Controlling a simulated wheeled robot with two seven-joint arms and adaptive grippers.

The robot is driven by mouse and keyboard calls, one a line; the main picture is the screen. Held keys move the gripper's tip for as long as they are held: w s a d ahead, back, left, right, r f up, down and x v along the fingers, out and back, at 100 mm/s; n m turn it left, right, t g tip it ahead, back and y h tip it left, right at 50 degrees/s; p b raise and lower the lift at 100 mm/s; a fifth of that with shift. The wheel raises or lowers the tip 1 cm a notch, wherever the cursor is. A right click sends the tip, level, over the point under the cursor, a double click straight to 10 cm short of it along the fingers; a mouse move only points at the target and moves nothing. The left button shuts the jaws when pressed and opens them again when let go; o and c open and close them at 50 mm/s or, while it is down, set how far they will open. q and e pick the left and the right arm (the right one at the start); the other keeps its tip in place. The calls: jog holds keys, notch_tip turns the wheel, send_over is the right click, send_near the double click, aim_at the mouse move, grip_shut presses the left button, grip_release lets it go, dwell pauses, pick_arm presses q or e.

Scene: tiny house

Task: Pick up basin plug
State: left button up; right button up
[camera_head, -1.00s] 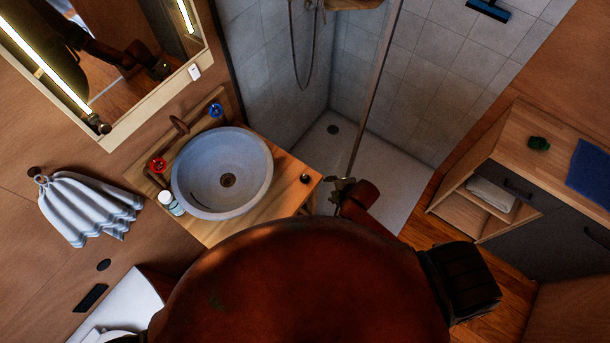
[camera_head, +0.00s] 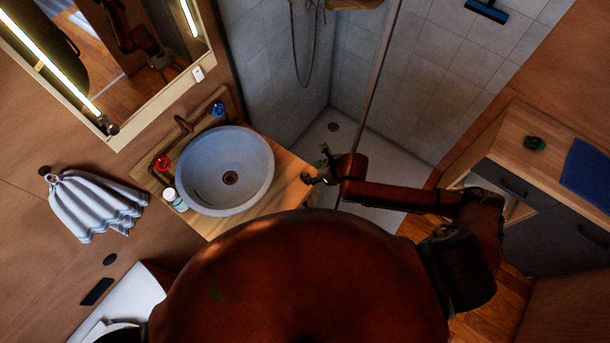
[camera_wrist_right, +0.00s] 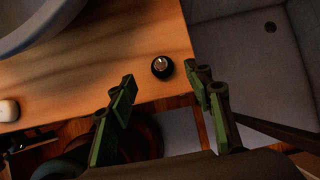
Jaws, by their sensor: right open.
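The basin plug (camera_wrist_right: 161,67) is a small, dark, round piece with a shiny top. It stands on the wooden counter (camera_wrist_right: 90,70) near its edge in the right wrist view. My right gripper (camera_wrist_right: 158,82) is open, its green-edged fingers either side of the plug's line and apart from it. In the head view my right gripper (camera_head: 315,168) is over the counter's right corner and hides the plug. The round grey basin (camera_head: 203,158) sits on the counter to the left, with a dark drain (camera_head: 230,178) in its bottom. My left gripper is not in view.
A white bottle (camera_head: 174,199) stands left of the basin, by the red tap knob (camera_head: 162,163); a blue knob (camera_head: 218,110) is behind. A glass edge and the shower tray (camera_head: 385,160) lie right of the counter. A cabinet (camera_head: 540,190) stands far right.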

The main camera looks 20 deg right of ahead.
aim_at(305, 173)
jog(key=shift+p+x, duration=0.35)
jog(key=shift+x, duration=3.25)
jog(key=shift+c, duration=0.4)
jog(key=shift+r, duration=0.1)
jog(key=c, duration=1.1)
